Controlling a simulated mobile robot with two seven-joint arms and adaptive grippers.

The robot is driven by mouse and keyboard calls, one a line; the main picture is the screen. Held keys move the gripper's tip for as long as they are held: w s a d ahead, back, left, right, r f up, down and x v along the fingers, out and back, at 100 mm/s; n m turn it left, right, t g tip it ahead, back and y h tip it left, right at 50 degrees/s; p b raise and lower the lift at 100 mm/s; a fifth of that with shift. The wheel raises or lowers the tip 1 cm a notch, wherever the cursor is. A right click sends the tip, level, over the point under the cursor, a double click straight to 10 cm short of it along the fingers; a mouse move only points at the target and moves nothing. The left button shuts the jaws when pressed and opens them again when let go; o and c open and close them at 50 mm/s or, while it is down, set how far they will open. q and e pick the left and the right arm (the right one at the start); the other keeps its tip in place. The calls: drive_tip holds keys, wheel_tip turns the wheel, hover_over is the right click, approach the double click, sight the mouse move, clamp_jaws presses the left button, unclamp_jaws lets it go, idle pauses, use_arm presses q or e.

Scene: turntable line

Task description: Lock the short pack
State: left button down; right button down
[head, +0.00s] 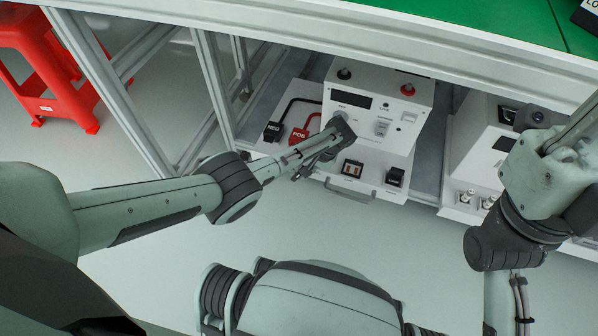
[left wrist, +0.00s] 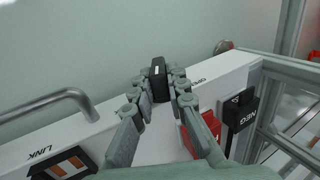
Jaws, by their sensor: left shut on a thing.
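In the head view, a white unit (head: 375,130) with a small dark display stands under the green-topped bench. Its front tray has a pull handle (head: 350,191). My left gripper (head: 301,173) reaches down to the tray's front left edge. In the left wrist view, my left gripper (left wrist: 158,92) is shut on a small upright black lever (left wrist: 158,68) with a white mark. A label beside it is partly hidden by the fingers. The LINK part (left wrist: 62,165) sits to the left. I cannot tell which item is the short pack. My right gripper is not in view.
A black NEG plug (head: 273,131) and a red POS plug (head: 300,135) with cables lie left of the unit. A black block (head: 395,177) sits right of the LINK part. Another white unit (head: 482,150) stands right. A red stool (head: 45,60) is far left. Floor in front is clear.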

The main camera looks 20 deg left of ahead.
use_arm(q)
drive_tip(key=shift+d+f+y+b, duration=0.15)
drive_tip(key=shift+d+y+b, duration=0.1)
drive_tip(key=shift+y+b, duration=0.85)
drive_tip(key=c, duration=1.5)
unclamp_jaws()
drive_tip(key=v, duration=1.2)
drive_tip(key=shift+o, duration=0.5)
